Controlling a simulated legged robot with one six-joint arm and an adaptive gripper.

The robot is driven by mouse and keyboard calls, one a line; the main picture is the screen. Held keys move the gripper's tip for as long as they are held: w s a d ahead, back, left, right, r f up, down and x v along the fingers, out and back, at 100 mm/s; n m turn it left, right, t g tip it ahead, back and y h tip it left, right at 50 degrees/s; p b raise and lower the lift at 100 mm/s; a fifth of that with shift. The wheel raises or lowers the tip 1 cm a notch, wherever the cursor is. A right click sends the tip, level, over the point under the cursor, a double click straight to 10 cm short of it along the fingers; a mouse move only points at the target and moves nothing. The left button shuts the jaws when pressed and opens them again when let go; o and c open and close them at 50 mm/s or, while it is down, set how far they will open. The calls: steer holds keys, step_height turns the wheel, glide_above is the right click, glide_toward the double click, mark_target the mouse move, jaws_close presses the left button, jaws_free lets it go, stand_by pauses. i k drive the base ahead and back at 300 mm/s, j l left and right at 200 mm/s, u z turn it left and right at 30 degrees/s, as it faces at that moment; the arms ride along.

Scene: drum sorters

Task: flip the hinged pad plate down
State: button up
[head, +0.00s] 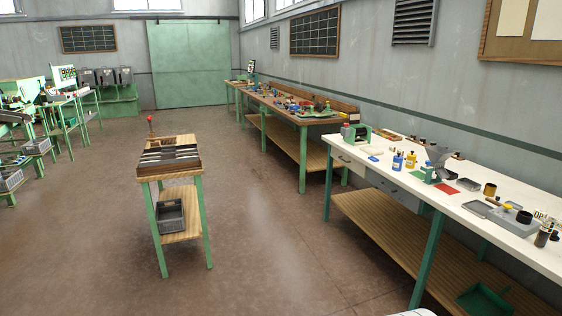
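On the white bench (468,206) at the right stands a small green device (434,176) with a grey plate (438,154) raised and tilted above it. This may be the hinged pad plate, but it is too small to make out a hinge. A red flat pad (446,188) lies in front of it and a dark flat piece (468,184) beside it. My gripper is not in view.
Blue and yellow bottles (398,161), small trays and dark cylinders share the white bench. A small slotted table (172,187) stands in the middle of the floor. A long wooden bench (262,103) runs along the right wall. The floor (268,240) between them is clear.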

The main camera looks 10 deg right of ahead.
mark_target(354, 117)
steer(key=i, duration=5.85)
steer(key=i+j+z, duration=0.1)
steer(key=i+z, duration=0.15)
steer(key=i, duration=0.35)
steer(key=i+j+z, duration=0.25)
steer(key=i, duration=0.3)
steer(key=z, duration=2.65)
steer(key=i+j+u, duration=0.25)
steer(key=i, duration=0.45)
steer(key=l, duration=0.1)
